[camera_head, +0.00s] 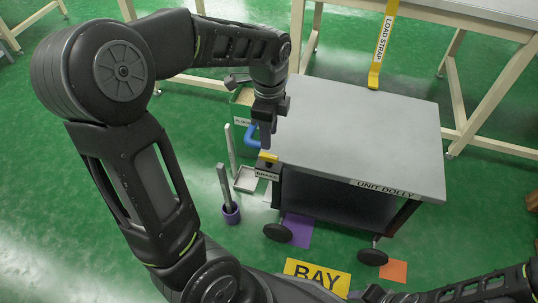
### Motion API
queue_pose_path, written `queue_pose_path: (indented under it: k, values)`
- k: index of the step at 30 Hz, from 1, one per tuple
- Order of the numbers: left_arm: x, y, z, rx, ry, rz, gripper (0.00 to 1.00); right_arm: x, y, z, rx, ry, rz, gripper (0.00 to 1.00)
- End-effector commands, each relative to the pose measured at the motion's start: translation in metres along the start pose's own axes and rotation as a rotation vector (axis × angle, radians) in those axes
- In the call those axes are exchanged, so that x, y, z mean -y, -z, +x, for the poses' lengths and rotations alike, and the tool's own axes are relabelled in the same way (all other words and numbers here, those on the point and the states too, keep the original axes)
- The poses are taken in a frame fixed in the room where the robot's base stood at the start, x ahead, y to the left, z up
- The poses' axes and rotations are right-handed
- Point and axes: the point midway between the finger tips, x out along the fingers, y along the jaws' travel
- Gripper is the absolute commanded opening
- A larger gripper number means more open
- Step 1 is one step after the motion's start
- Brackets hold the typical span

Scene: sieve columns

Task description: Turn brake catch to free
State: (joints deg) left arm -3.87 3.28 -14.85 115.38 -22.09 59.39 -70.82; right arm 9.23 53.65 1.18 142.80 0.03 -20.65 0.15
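The brake catch (268,157) is a small yellow piece at the near left corner of the grey unit dolly (365,125). A label reading BRAKE (266,175) sits just below it. My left gripper (266,142) points down right above the catch, with its fingertips at or very close to it. I cannot tell whether they touch, and the gap between the fingers does not show. My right gripper (372,294) is low at the bottom edge, partly cut off and far from the catch; its fingers are unclear.
A blue handle (251,138) is at the dolly's left end. A green bin (241,106), a tray (246,181) and a purple cup with a rod (231,213) stand left. A yellow load strap (383,45) hangs behind. A yellow BAY sign (318,274) lies in front.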

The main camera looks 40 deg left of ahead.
Motion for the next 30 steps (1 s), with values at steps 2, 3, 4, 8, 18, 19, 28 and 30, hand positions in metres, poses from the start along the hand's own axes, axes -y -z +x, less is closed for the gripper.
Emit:
queue_pose_path:
  k: [2, 3, 4, 8, 18, 19, 28, 30]
  values:
    - [0.000, 0.000, 0.000, 0.000, -0.001, -0.001, 0.37, 0.000, 0.000, 0.000, 0.000, 0.000, 0.000, 0.36]
    - [0.000, 0.000, 0.001, 0.000, -0.001, -0.001, 0.37, 0.000, 0.000, 0.000, 0.000, 0.000, 0.000, 0.36]
    - [0.000, 0.000, 0.002, 0.000, -0.001, -0.001, 0.37, 0.000, 0.000, 0.000, 0.000, 0.000, 0.000, 0.36]
    - [-0.001, 0.000, 0.011, 0.000, -0.003, -0.002, 0.37, -0.002, 0.001, 0.004, -0.002, -0.001, 0.001, 0.36]
    - [-0.001, 0.000, 0.062, 0.000, -0.004, -0.002, 0.37, -0.012, 0.006, 0.020, -0.014, -0.007, 0.008, 0.36]
    - [-0.001, 0.000, 0.066, 0.000, -0.004, -0.002, 0.37, -0.013, 0.006, 0.021, -0.015, -0.007, 0.008, 0.36]
    - [0.000, 0.001, 0.079, -0.001, -0.001, -0.003, 0.37, -0.015, 0.008, 0.024, -0.019, -0.009, 0.011, 0.36]
    - [0.000, 0.001, 0.079, -0.001, -0.001, -0.003, 0.37, -0.015, 0.008, 0.024, -0.019, -0.009, 0.011, 0.36]
